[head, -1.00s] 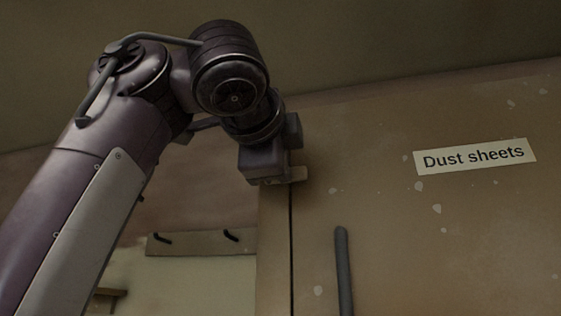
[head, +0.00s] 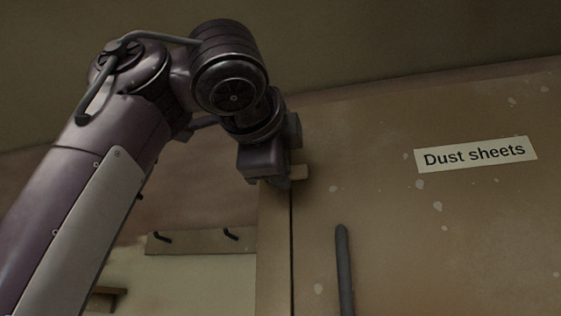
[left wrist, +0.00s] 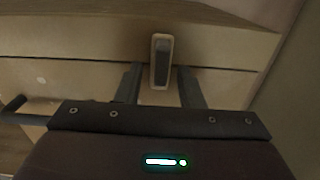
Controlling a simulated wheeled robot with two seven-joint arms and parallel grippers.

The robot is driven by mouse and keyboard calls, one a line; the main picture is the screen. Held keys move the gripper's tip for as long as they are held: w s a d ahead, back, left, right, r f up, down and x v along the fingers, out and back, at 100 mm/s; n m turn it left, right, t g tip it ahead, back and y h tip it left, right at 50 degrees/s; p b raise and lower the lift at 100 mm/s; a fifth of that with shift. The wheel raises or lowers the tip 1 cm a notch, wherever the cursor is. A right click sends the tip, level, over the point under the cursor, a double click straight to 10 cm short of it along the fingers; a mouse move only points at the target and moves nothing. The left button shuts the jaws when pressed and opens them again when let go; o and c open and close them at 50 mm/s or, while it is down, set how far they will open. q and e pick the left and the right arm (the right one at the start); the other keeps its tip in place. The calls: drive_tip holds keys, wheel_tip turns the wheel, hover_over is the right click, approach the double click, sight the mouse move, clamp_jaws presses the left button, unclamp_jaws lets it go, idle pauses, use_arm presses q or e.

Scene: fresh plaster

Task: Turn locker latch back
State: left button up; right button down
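The locker's latch (left wrist: 161,60) is a short pale bar with a dark middle. In the left wrist view it lies across the seam beside the door edge. My left gripper (left wrist: 160,92) is open, one finger on each side of the latch's near part. I cannot tell whether either finger touches it. In the head view the gripper (head: 284,178) hides the rest of the latch. My right gripper is in neither view.
The locker door (head: 400,230) carries a "Dust sheets" label (head: 476,154) and a dark upright handle (head: 344,270) below the latch. A hook rail (head: 200,242) is on the wall to the left.

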use_arm(q)
drive_tip(key=b+v, duration=0.4)
drive_tip(key=v, duration=0.3)
drive_tip(key=shift+s+a, duration=0.15)
drive_tip(key=shift+s, duration=0.15)
idle(0.3)
